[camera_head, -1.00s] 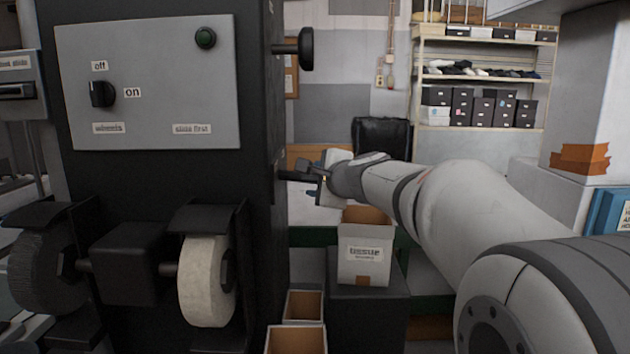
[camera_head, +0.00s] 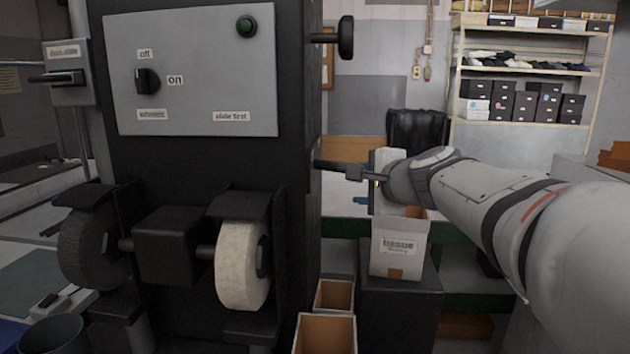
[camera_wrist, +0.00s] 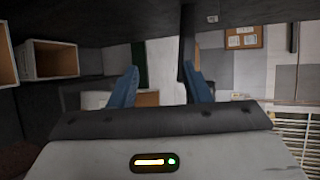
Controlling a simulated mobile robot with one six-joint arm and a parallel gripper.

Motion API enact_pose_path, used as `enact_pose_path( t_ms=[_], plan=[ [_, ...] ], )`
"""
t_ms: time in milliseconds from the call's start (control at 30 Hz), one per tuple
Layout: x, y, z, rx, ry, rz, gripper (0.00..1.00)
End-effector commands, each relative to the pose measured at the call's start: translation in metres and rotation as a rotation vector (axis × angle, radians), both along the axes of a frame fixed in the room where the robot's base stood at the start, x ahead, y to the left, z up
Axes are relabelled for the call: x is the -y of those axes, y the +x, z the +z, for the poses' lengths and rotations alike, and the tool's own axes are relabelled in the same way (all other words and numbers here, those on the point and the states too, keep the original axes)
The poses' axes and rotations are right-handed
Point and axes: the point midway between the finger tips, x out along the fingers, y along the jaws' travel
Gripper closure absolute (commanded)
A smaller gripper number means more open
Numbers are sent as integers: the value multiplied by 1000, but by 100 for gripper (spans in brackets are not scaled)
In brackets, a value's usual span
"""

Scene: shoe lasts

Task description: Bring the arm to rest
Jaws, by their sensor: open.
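My arm reaches in from the right in the head view, level with the side of the black grinding machine (camera_head: 300,250). My gripper (camera_head: 340,172) is at the end of it, beside the machine's right side and above and left of the tissue box (camera_head: 400,250). In the wrist view my gripper (camera_wrist: 160,88) shows two blue fingers set well apart with nothing between them. A dark bar or handle (camera_wrist: 188,45) shows beyond the right finger. From the head view I cannot tell whether the gripper touches the machine.
A black chair (camera_head: 417,130) and a shelf with shoe boxes (camera_head: 530,70) are behind. A bin (camera_head: 52,335) stands at lower left.

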Motion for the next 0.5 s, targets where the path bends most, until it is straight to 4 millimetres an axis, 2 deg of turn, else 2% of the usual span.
enact_pose_path(
  t_ms=[100,233,400,500],
  plan=[
    [-18,-35,-44,-79,-217,144,57],
    [-31,-88,-106,-189,-508,362,57],
    [-26,-166,-180,-333,-857,675,57],
    [-15,-207,-212,-406,-1022,845,57]
  ],
)
